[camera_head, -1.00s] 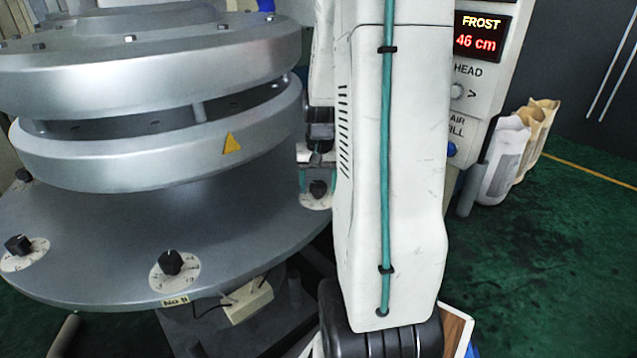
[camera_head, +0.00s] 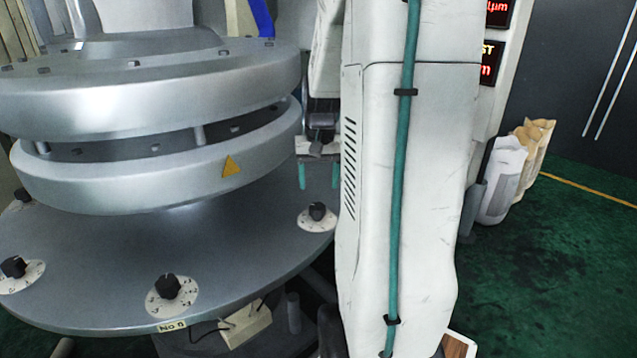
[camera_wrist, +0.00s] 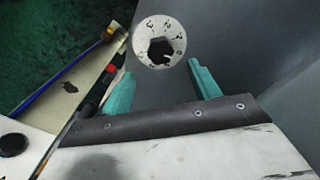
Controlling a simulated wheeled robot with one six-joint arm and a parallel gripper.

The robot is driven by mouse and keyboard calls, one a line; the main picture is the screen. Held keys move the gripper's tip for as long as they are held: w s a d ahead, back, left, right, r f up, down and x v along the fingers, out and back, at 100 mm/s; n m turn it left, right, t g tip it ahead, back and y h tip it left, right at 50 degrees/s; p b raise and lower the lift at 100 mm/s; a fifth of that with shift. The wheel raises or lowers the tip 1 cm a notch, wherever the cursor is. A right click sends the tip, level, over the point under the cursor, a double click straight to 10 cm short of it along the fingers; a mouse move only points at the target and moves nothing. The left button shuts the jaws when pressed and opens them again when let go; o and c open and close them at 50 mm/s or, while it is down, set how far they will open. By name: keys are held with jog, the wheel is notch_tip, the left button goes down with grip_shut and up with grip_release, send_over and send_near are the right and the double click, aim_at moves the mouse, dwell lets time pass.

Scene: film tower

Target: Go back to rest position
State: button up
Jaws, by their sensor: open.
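My gripper (camera_head: 319,174) is open and empty, with its two teal fingers pointing down. It hangs above the black dial knob (camera_head: 317,211) on the right rim of the grey round table (camera_head: 95,270). The fingers are apart from the knob. In the wrist view my gripper (camera_wrist: 163,84) shows its spread teal fingers, with the black knob on its white marked dial (camera_wrist: 160,47) beyond them. My white arm fills the middle right of the head view and hides what lies behind it.
Stacked silver discs (camera_head: 110,180) with a yellow warning triangle stand close left of my gripper. More knobs (camera_head: 168,287) sit along the table rim. A white panel with red displays (camera_head: 490,65) stands behind my arm. Bags (camera_head: 503,178) stand right, beside open green floor (camera_head: 550,270).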

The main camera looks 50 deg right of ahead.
dwell(0.4)
jog(key=s+a+r+n, duration=0.2)
jog(key=s+a+n, duration=0.1)
jog(key=a, duration=0.7)
jog(key=s+a+r+n, duration=0.3)
jog(key=s+a, duration=0.2)
jog(key=a, duration=0.5)
jog(key=s+a+r+n+t, duration=0.1)
jog(key=s+a+r+n, duration=0.2)
jog(key=a, duration=0.7)
jog(key=shift+s+a+n, duration=0.3)
jog(key=shift+s+a, duration=0.05)
jog(key=shift+s, duration=0.1)
